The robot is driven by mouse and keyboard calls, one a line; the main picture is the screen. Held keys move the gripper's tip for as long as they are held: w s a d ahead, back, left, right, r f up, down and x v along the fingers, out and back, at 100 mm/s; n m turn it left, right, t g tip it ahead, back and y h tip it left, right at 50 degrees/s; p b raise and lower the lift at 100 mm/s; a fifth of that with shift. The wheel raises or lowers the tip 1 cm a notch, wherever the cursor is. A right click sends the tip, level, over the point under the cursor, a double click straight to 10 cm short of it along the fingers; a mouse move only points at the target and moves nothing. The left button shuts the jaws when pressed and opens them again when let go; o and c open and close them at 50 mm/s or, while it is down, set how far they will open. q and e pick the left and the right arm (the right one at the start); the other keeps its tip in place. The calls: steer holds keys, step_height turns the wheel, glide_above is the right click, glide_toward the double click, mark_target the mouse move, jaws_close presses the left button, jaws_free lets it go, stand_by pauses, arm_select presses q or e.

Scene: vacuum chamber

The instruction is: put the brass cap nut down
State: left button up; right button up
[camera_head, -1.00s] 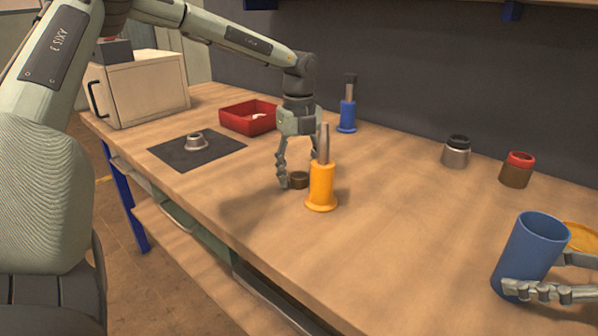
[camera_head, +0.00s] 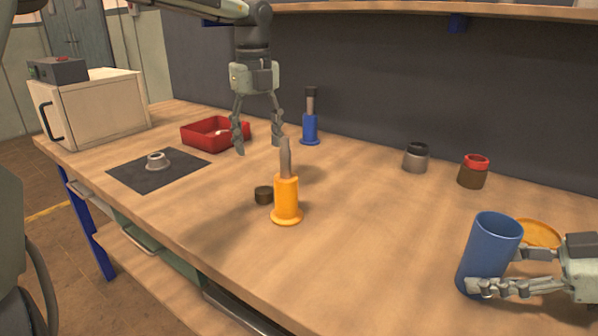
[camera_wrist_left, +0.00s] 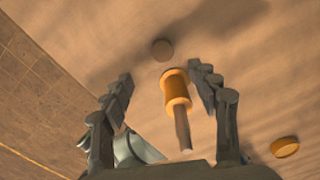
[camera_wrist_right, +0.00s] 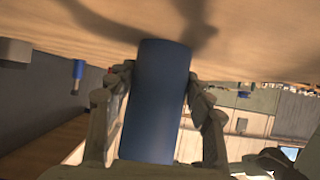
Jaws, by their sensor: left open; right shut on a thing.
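A small dark brown round piece, which I take as the brass cap nut (camera_head: 264,194), sits on the wooden bench just left of the orange stand's base. It also shows in the left wrist view (camera_wrist_left: 162,49). My left gripper (camera_head: 258,147) is open and empty, raised above the bench over the nut and stand. The orange stand (camera_head: 287,200) is upright with a grey rod. My right gripper (camera_head: 500,272) is shut on a blue cup (camera_head: 486,255) at the right; the cup also fills the middle of the right wrist view (camera_wrist_right: 155,100).
A red tray (camera_head: 200,143), a blue stand (camera_head: 310,127) and a dark mat (camera_head: 130,178) with a grey ring (camera_head: 157,160) lie toward the back left. A grey jar (camera_head: 416,160), a red-topped jar (camera_head: 474,172) and an orange disc (camera_head: 540,232) stand right.

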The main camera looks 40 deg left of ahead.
mark_target(264, 190)
arm_select(q)
steer(key=f, duration=1.1)
steer(key=shift+w+d+f, duration=0.15)
steer(key=shift+d+f, duration=0.1)
steer(key=shift+f, duration=0.05)
steer(key=shift+c, duration=0.5)
steer(key=c, duration=1)
